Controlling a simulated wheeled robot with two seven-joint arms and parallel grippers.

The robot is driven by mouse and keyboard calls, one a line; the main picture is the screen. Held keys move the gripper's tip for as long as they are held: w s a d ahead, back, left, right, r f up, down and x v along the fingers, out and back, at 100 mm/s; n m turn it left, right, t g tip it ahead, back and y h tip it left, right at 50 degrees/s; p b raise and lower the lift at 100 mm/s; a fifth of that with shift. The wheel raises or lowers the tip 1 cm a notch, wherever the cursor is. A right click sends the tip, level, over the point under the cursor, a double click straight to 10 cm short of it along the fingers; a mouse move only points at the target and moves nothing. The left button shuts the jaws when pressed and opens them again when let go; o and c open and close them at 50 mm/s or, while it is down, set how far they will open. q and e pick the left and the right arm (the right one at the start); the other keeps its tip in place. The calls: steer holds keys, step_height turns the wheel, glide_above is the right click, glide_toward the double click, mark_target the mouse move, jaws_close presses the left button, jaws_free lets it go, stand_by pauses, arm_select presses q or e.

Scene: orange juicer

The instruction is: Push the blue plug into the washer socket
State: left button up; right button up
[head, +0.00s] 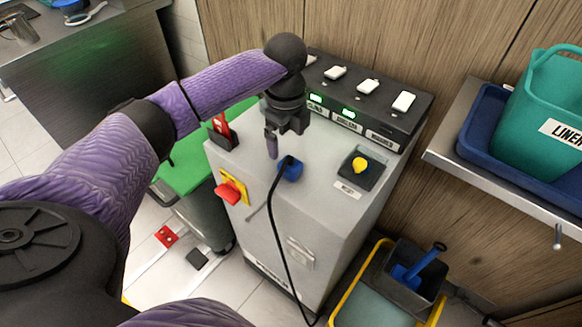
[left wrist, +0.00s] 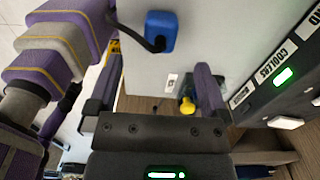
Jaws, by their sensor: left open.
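The blue plug (head: 291,170) lies on the grey cabinet top near its front edge, with a black cord running down the front. It also shows in the left wrist view (left wrist: 161,38), beyond the fingers. My left gripper (head: 285,138) points down just behind the plug in the head view. It is open and empty, and its two fingers (left wrist: 160,78) stand wide apart in the left wrist view. A black panel (head: 345,125) with labels, green lights and white switches stands along the back. I cannot make out the washer socket for certain. My right gripper is not in view.
A dark block with a yellow knob (head: 360,165) stands right of the plug. A red-handled part (head: 222,128) is at the cabinet's left edge, and a red and yellow switch (head: 231,191) is on its front. A shelf with a teal bin (head: 540,105) is at right.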

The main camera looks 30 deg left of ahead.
mark_target(290, 163)
arm_select(q)
step_height(290, 163, down, 2)
steer(key=shift+f+b, duration=0.1)
steer(key=shift+b, duration=0.2)
steer(key=shift+f, duration=0.25)
steer(key=shift+r, duration=0.1)
steer(key=f+b, duration=0.1)
steer(key=f, duration=0.2)
steer(key=f+b, duration=0.1)
steer(key=shift+d+f+b, duration=0.3)
steer(key=shift+d, duration=0.05)
steer(key=shift+f, duration=0.4)
steer(key=shift+r, duration=0.1)
steer(key=c, duration=1.2)
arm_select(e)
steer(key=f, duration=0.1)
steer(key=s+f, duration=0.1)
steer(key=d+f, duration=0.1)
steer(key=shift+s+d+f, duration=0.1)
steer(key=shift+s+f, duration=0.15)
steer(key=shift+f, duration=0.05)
